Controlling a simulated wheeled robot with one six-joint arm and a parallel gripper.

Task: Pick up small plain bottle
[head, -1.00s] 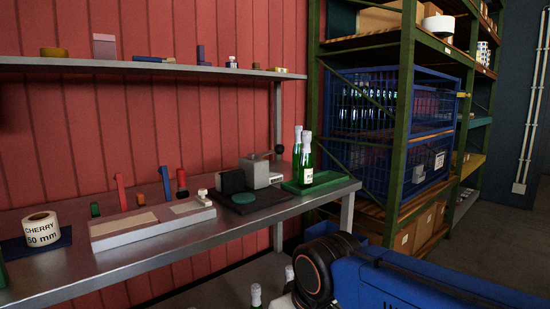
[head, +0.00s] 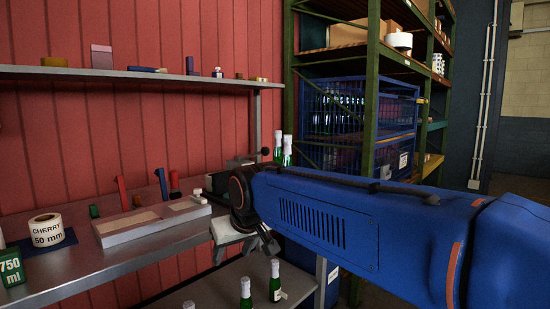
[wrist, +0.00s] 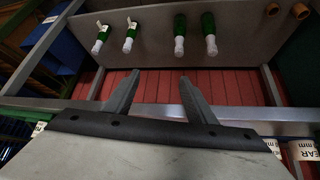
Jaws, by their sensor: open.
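In the wrist view, which looks upside down, green bottles with white tops stand on a lower shelf: two with pale labels at the left (wrist: 102,38) (wrist: 131,38) and two with no label visible at the right (wrist: 180,28) (wrist: 209,30). I cannot tell which one is small. In the head view, bottle tops show on the lower shelf, one with a label (head: 275,283) and one beside it (head: 246,293). My gripper (wrist: 160,77) is open and empty, its fingers pointing towards the bottles but apart from them. In the head view my gripper (head: 245,250) is at the bench's front edge.
The steel bench (head: 75,270) lies above the lower shelf (head: 215,288). A cherry label roll (head: 47,230) and a pale box (head: 150,222) sit on it. Two more bottles (head: 287,152) stand behind my arm. Brown cylinders (wrist: 300,10) show in the wrist view.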

